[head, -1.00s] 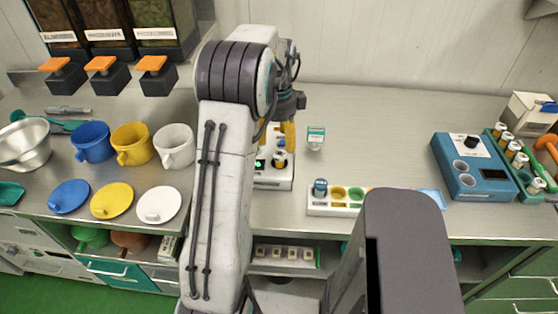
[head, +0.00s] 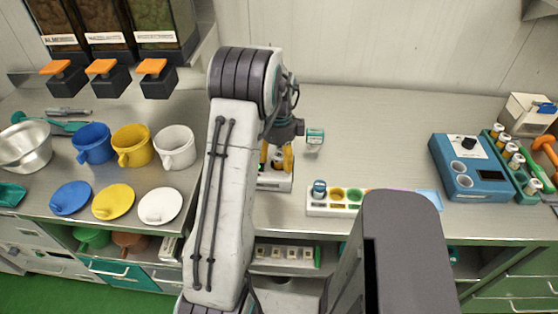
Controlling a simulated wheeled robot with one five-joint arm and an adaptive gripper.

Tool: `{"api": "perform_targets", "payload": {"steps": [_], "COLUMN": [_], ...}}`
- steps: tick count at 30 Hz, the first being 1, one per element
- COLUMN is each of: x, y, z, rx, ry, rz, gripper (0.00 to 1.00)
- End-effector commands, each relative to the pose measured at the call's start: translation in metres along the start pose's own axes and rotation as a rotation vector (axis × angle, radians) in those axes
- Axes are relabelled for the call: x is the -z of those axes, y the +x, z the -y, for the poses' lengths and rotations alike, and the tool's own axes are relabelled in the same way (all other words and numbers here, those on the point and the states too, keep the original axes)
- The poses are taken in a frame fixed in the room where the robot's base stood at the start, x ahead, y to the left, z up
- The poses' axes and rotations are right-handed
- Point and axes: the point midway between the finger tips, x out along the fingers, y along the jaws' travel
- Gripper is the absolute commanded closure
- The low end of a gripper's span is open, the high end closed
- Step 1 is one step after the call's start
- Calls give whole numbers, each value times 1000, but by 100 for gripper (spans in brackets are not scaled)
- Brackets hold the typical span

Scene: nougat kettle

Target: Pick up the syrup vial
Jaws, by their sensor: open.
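A small vial with a pale top and a dark band (head: 279,160) stands upright in a white device (head: 272,182) on the counter, partly hidden by my arm and fingers. No label can be read, so I cannot confirm that it is the syrup vial. My gripper (head: 276,157) has yellow fingers pointing down, apart, one on either side of this vial's top in the picture. I cannot tell whether they touch it. A blue-capped vial (head: 319,188) stands in the left place of a white tray (head: 316,209), to the right of my gripper.
A green rack (head: 528,183) with several similar vials stands at the right, beside a blue device (head: 470,182). A stamp-like teal and white item (head: 315,137) is close right of my gripper. Cups (head: 133,145) and lids (head: 158,206) are at the left.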

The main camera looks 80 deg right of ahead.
Motion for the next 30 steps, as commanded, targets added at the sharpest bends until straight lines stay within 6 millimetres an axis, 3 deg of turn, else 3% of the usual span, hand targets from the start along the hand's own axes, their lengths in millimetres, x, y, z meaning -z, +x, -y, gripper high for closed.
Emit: {"api": "perform_targets", "payload": {"steps": [11,30], "x": [0,0], "y": [7,6], "z": [0,0], "rx": [0,0], "ry": [-1,-1], "rz": [0,0], "gripper": [35,92]}}
